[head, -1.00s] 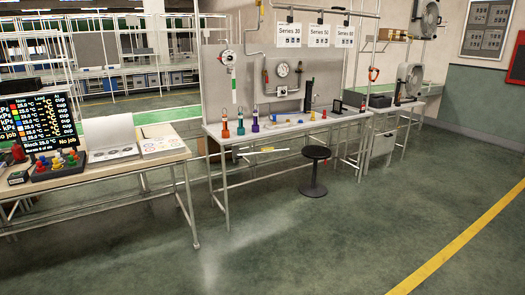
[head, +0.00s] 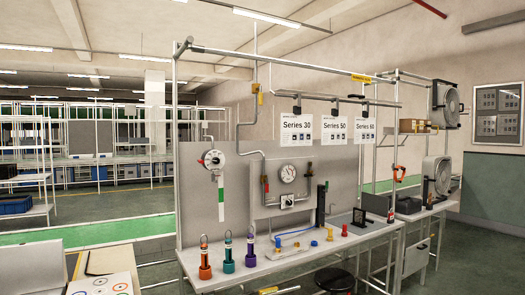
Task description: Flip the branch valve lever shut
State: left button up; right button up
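Grey pipework runs over the grey back panel (head: 235,165) of the workbench. A small red lever (head: 266,187) sits on the pipe left of a round gauge (head: 288,174). Another small red part (head: 309,170) sits on the pipe right of the gauge. A yellow fitting (head: 260,97) is on the upright pipe higher up. I cannot tell which of these is the branch valve lever, nor its exact angle. Neither of my grippers is in view.
A black stool (head: 335,280) stands at the bench's front. Series signs (head: 297,130) hang above. A side table with a ringed sheet (head: 100,285) is at lower left.

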aim_at(260, 94)
jog(key=i, duration=0.5)
jog(key=i+l+u, duration=0.2)
jog(key=i+l, duration=0.65)
jog(key=i, duration=0.25)
jog(key=i+l+u, duration=0.2)
jog(key=i+l, duration=0.8)
jog(key=i, duration=0.1)
